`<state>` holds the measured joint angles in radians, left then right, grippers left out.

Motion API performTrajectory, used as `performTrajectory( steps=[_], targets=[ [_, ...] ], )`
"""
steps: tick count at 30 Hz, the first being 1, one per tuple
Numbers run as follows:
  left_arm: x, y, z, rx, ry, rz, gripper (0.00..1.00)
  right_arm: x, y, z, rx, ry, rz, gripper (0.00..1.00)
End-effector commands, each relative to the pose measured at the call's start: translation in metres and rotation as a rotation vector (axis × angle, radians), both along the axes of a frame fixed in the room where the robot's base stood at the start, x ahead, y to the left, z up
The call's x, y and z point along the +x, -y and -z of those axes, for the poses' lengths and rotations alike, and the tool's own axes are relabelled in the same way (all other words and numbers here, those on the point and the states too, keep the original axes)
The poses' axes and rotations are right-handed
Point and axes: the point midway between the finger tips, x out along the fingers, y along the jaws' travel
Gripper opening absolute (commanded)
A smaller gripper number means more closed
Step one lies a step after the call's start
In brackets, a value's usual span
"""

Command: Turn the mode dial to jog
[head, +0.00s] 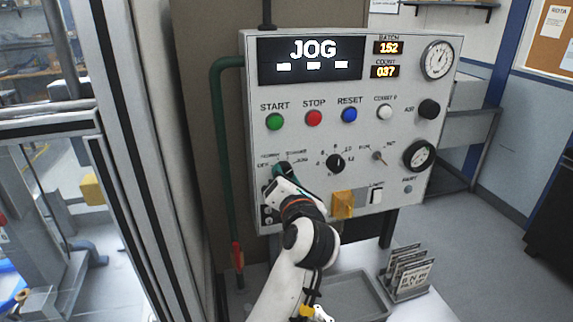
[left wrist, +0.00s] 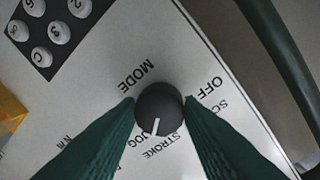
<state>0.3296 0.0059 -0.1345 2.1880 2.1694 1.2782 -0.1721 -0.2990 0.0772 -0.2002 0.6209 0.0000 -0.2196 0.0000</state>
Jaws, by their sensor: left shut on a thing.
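The mode dial (left wrist: 159,108) is a round black knob with a white pointer line, on the pale panel in the left wrist view. The two green fingers of my left gripper (left wrist: 160,112) are shut on it from both sides. The pointer faces down and slightly left, close to the JOG lettering (left wrist: 136,138). In the head view my left gripper (head: 282,172) is at the panel's lower left and mostly hides the dial. The display (head: 310,60) reads JOG in white. My right gripper is not in view.
Green, red and blue buttons (head: 313,118) sit above the dial. Another black selector (head: 335,162) is to its right, with a yellow block (head: 343,204) below. A keypad (left wrist: 60,30) is near the dial. A green pipe (head: 226,150) runs along the panel's left side.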

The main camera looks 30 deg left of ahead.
Motion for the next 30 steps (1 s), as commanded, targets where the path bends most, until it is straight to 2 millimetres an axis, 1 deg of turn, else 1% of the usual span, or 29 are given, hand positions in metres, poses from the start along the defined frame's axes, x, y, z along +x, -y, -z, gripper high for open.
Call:
performTrajectory(
  steps=[1, 6, 10, 17, 29, 30],
  targets=[
    [0.000, 0.000, -0.006, 0.022, -0.029, -0.001, 0.11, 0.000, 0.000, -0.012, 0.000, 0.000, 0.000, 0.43],
    [0.000, 0.000, -0.005, 0.090, -0.105, -0.001, 0.11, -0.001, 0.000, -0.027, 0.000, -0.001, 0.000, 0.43],
    [0.000, 0.000, -0.004, 0.125, -0.145, -0.001, 0.11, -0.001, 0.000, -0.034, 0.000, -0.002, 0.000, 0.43],
    [0.000, 0.000, -0.002, 0.157, -0.182, -0.001, 0.11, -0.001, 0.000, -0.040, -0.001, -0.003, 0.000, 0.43],
    [0.000, 0.000, -0.001, 0.163, -0.188, -0.002, 0.11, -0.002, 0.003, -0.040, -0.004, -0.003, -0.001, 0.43],
    [0.000, 0.000, -0.001, 0.163, -0.188, -0.002, 0.36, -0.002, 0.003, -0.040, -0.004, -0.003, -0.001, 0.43]
  ],
)
